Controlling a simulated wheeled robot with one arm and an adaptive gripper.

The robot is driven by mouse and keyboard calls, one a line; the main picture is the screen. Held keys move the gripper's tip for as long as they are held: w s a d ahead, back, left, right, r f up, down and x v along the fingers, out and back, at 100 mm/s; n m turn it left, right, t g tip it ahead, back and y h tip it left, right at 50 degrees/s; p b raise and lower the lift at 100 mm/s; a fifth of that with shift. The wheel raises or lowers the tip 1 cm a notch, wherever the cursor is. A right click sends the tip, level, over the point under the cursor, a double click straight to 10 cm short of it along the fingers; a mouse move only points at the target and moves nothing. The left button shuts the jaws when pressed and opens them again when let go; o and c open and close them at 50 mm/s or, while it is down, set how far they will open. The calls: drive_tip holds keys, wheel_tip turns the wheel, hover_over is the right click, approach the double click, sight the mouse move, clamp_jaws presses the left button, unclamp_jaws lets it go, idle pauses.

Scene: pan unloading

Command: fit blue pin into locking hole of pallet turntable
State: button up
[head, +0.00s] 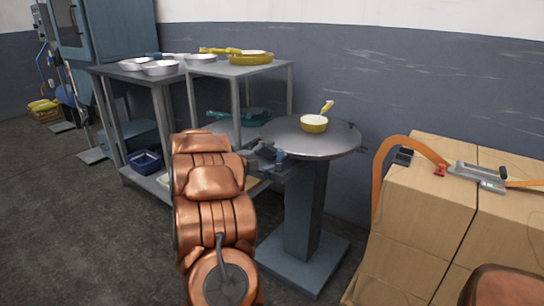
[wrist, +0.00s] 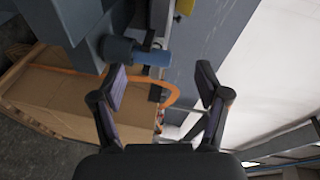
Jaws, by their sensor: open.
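The pallet turntable (head: 333,146) is a round grey plate on a square column, with a small yellow pan (head: 313,124) on it. A small blue pin (head: 279,155) shows at its near left edge. In the wrist view the blue pin (wrist: 152,58) lies sideways beyond my fingertips, its left end at a darker blue cylinder. My gripper (wrist: 160,72) is open, with nothing between its fingers. In the head view my gripper (head: 263,160) is small and dark, beside the turntable's near left edge, partly hidden by my arm. I cannot make out the locking hole.
A grey table (head: 238,70) with yellow and silver pans stands at the back left. Cardboard boxes (head: 425,190) with an orange strap (head: 412,142) stand at the right. A blue-grey wall is close behind the turntable. Open floor lies at the left.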

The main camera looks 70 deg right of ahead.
drive_tip(key=v, duration=1)
idle(0.6)
